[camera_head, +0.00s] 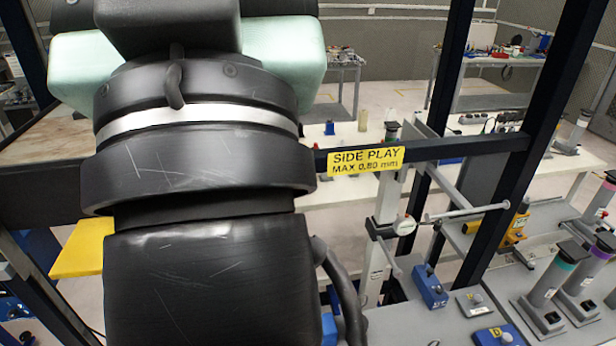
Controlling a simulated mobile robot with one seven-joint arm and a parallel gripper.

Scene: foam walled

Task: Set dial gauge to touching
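What looks like the dial gauge (405,225) is a small white round body right of centre. A thin rod runs from it to the right, ending in a pale tip near a dark upright. A light grey upright post stands just left of it. I cannot tell whether the gauge touches anything. My large black and pale green arm fills the left and centre of the view. My gripper is not in view.
A dark frame crossbar with a yellow "SIDE PLAY MAX 0,80 mm" label (365,161) runs before the gauge. Dark uprights flank the right side. A blue block (429,287) lies below the gauge. Grey cylinders on bases (549,285) stand at right. Benches stand behind.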

